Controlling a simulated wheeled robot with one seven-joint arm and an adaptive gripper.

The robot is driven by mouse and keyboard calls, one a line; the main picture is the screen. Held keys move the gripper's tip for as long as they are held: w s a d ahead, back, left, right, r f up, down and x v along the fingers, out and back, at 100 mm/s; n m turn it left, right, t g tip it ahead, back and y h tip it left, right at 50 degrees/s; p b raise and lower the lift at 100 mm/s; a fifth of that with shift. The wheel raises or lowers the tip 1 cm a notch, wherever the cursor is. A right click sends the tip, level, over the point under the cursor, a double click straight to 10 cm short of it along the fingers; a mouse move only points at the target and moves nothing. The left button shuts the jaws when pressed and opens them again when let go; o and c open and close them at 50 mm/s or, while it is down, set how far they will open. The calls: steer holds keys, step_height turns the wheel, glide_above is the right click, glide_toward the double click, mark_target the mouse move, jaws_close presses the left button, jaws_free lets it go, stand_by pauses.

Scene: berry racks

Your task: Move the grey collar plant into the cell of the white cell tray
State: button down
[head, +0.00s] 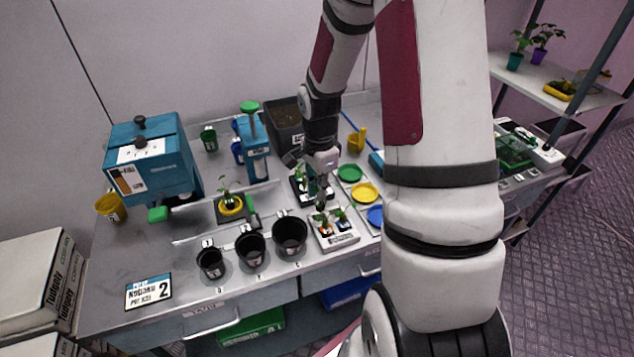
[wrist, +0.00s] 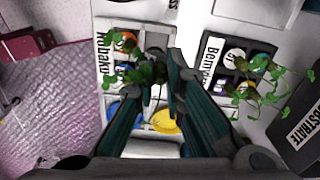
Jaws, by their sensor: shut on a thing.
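My gripper (wrist: 157,82) is shut on a plant, and green leaves (wrist: 147,73) show between its fingertips. I take this as the grey collar plant; its collar is mostly hidden by the fingers. In the head view my gripper (head: 321,188) is above the bench, by the black tray and behind the white cell tray. The white cell tray (head: 325,245) stands near the bench's front edge, holding plants with an orange and a pale collar. In the wrist view the white cell tray (wrist: 104,75) lies beneath the held plant, and a bare grey cell (wrist: 157,39) shows at its upper right.
The black tray (head: 300,186) with other collared plants is just behind. Coloured discs, green (head: 349,173), yellow (head: 366,193) and blue (head: 376,216), lie to the right. Black pots (head: 290,235) stand to the left. A potted plant with a yellow collar (head: 231,205) is farther left.

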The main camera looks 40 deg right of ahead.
mark_target(319, 204)
steer(key=shift+f+b, duration=1.2)
steer(key=shift+f, duration=1.75)
steer(key=c, duration=1.6)
jaws_free()
steer(key=shift+r+p, duration=1.75)
steer(key=shift+r, duration=2.75)
